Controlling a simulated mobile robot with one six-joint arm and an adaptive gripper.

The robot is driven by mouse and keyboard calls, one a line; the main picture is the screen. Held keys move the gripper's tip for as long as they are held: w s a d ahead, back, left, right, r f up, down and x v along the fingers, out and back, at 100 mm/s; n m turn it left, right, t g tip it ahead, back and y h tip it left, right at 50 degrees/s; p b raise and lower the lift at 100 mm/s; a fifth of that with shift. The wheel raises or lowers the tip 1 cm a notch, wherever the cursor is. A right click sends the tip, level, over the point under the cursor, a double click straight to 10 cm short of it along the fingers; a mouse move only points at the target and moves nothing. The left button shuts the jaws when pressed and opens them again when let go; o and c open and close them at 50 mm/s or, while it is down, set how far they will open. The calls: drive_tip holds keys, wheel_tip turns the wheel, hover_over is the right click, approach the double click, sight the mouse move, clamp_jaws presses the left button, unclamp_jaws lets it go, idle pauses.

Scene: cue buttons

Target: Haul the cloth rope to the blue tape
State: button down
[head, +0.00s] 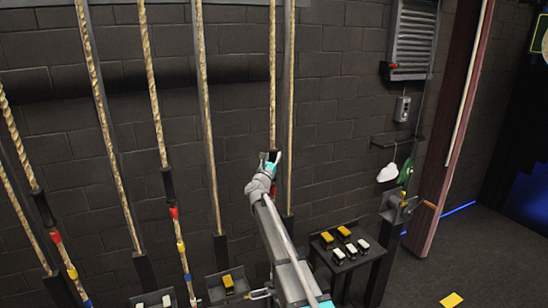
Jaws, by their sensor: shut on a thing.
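My gripper (269,161) is at the wall of ropes, shut on a tan rope (272,70) at or just below a short dark section (273,138). The rope hangs straight down from above. Below the gripper, my arm hides this rope, so I see no blue tape on it. No label shows which rope is the cloth one. A neighbouring rope (152,70) has a black sleeve (168,183) with red, yellow and blue tape (181,245) below it.
Another rope (12,130) at far left also has a black sleeve and coloured tape. A dark table (352,262) with yellow and white blocks stands right of my arm. A lever stand (396,212) is farther right.

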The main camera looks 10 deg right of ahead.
sight(274, 192)
drive_tip(key=shift+f, duration=0.1)
wheel_tip(274, 192, down, 17)
drive_tip(key=b, duration=1.7)
drive_tip(key=c, duration=0.6)
unclamp_jaws()
drive_tip(key=shift+r, duration=0.2)
